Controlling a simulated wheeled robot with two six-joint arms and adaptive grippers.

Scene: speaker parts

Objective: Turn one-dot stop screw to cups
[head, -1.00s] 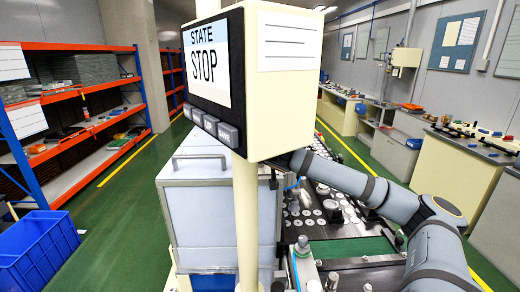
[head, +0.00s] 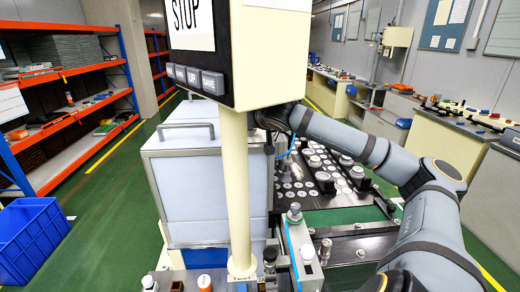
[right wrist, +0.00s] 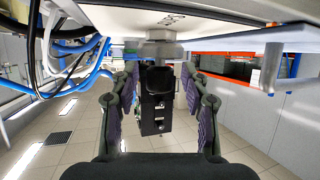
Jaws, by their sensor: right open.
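My right arm comes in from the right in the head view; its gripper is hidden behind the cream control box (head: 272,50). In the right wrist view my right gripper (right wrist: 160,75) is open, its fingers on both sides of a dark block (right wrist: 153,112) with a square black face and small pale marks. A grey round part (right wrist: 158,50) sits behind this block. I cannot tell whether the fingers touch the block. No screw can be picked out as the one-dot stop screw; the marks are too small to read. My left gripper is not in view.
The box stands on a cream post (head: 237,190) with grey buttons and a STOP screen. A white cabinet (head: 185,165) is behind it. Round parts lie on a dark plate (head: 335,200). Blue and black cables (right wrist: 62,65) hang left in the wrist view. Shelves (head: 75,115) stand at left.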

